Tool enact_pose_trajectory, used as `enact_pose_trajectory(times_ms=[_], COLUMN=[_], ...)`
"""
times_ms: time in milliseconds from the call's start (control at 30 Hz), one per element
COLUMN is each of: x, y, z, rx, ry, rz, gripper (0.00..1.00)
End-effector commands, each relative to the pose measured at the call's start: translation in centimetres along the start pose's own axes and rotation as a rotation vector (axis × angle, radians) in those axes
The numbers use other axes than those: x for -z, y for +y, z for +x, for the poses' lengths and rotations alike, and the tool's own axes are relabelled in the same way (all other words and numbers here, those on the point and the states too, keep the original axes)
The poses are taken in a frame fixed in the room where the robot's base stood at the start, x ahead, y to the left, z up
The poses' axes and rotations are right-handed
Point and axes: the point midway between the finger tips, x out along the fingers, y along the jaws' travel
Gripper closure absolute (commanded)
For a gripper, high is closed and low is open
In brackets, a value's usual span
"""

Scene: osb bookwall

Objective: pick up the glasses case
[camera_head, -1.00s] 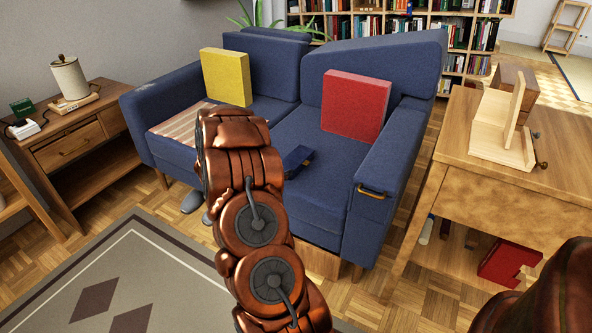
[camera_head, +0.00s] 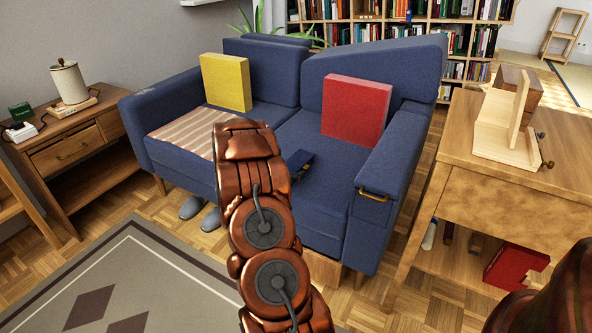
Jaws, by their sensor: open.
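A small dark blue object (camera_head: 301,160), which looks like the glasses case, lies on the blue sofa's (camera_head: 330,190) seat, just right of my arm. It is partly covered by the arm and close in colour to the sofa, so its full outline is hard to tell. My copper-coloured arm rises from the bottom centre and reaches over the front of the sofa. My gripper is hidden behind the arm, so its distance from the case cannot be seen.
A yellow cushion (camera_head: 226,82) and a red cushion (camera_head: 355,108) lean on the sofa back. A striped cloth (camera_head: 185,135) covers the left seat. A wooden side table (camera_head: 75,150) stands left and a wooden desk (camera_head: 500,195) right. Grey slippers (camera_head: 190,207) lie on the floor before the sofa.

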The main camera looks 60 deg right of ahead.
Motion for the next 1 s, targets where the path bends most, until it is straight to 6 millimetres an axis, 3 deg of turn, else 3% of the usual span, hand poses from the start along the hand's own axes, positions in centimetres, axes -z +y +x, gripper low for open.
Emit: enact_pose_trajectory(times_ms=[67,733,1000], x=[0.01,0.02,0.04], y=[-0.02,-0.01,0.01], z=[-0.02,-0.02,-0.01], rx=[0.000,0.000,0.000], ry=[0.000,0.000,0.000], rz=[0.000,0.001,0.001], gripper=[0.04,0.74,0.76])
